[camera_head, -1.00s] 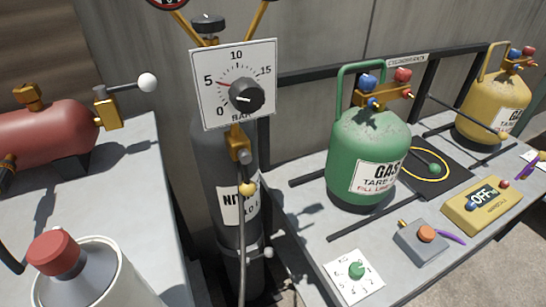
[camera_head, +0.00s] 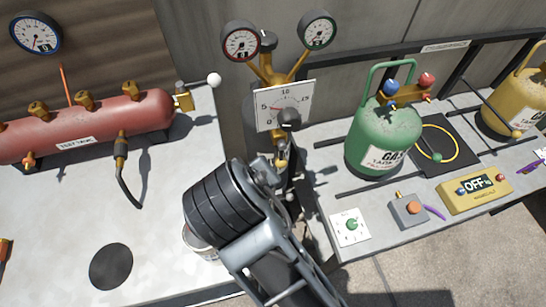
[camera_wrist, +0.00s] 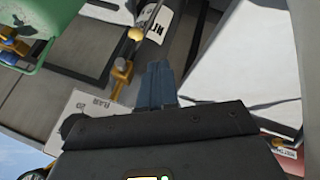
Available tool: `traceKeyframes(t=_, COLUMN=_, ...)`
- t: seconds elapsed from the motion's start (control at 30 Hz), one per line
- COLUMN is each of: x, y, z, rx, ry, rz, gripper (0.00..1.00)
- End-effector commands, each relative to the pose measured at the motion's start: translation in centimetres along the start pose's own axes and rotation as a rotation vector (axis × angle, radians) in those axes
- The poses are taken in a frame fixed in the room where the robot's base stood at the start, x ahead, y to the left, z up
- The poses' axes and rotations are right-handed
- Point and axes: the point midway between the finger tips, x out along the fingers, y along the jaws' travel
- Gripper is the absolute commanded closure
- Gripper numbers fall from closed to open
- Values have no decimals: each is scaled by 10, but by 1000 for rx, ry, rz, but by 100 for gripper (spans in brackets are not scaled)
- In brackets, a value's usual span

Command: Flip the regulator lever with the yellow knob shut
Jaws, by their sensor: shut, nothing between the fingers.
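The regulator stands on top of the dark nitrogen cylinder, with a white dial plate (camera_head: 285,105) and black knob. Its brass valve (camera_wrist: 122,72) shows below the plate, with the small yellow knob (camera_wrist: 135,34) on its lever beside the cylinder label in the wrist view. In the head view the yellow knob (camera_head: 282,162) shows just above my arm, which hides the cylinder below it. My gripper (camera_wrist: 157,66) is shut and empty. In the wrist view its fingers are beside the brass valve and appear apart from the yellow knob.
A red tank (camera_head: 90,128) with a white-knobbed lever (camera_head: 213,80) lies on the left bench. A green cylinder (camera_head: 385,135), a grey box with an orange button (camera_head: 408,209) and a yellow scale display (camera_head: 475,192) stand on the right bench.

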Motion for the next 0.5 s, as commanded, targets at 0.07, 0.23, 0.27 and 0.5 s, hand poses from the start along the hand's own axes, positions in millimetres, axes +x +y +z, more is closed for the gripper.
traceKeyframes(t=0.07, x=1, y=0, z=0, rx=0, ry=-1, rz=0, gripper=100)
traceKeyframes(t=0.23, x=1, y=0, z=1, rx=1, ry=0, rz=0, gripper=100)
traceKeyframes(t=0.27, x=1, y=0, z=1, rx=1, ry=0, rz=0, gripper=100)
traceKeyframes(t=0.5, x=21, y=0, z=1, rx=1, ry=-2, rz=0, gripper=100)
